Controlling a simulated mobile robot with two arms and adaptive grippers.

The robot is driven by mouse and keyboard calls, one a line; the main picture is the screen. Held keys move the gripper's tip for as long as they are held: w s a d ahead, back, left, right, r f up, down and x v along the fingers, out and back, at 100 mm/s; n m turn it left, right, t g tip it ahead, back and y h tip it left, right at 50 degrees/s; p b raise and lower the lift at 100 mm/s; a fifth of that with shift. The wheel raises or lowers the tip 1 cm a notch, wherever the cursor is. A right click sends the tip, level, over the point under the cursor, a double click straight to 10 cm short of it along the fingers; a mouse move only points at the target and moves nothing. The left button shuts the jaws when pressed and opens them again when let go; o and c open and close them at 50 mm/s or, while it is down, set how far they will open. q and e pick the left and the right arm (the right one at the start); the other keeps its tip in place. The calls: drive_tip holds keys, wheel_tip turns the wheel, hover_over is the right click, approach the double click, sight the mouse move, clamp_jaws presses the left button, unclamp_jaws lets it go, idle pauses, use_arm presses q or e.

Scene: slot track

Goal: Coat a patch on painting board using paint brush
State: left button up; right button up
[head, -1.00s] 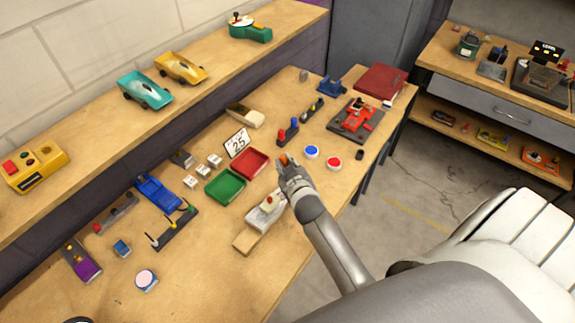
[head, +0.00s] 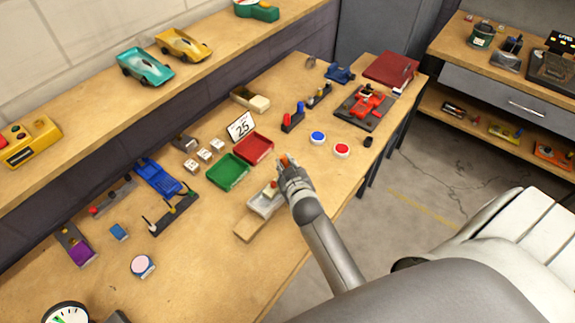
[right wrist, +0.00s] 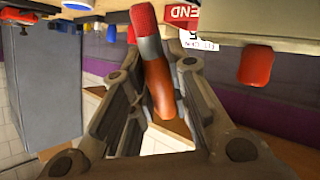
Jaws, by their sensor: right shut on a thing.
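My right gripper (head: 287,168) is shut on the paint brush (right wrist: 158,75), above the table. In the right wrist view the brush has a red tip, a grey collar and a brown handle between the fingers. In the head view a little of it shows orange (head: 284,160) at the fingertips. A blue paint pot (head: 318,137) and a red paint pot (head: 341,150) stand to the right of the gripper. I cannot tell which item is the painting board; a flat wooden piece (head: 247,226) lies beside the gripper. My left gripper is not in view.
A pale grey block (head: 262,203) with a red knob stands close beside the right gripper, partly hidden by it. Green (head: 228,172) and red (head: 253,149) trays lie behind it. A number 25 sign (head: 241,127) stands behind the trays.

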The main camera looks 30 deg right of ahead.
drive_tip(key=shift+s+a+f+b, duration=0.1)
drive_tip(key=shift+a+f+b, duration=0.1)
drive_tip(key=shift+f+b, duration=0.45)
idle(0.3)
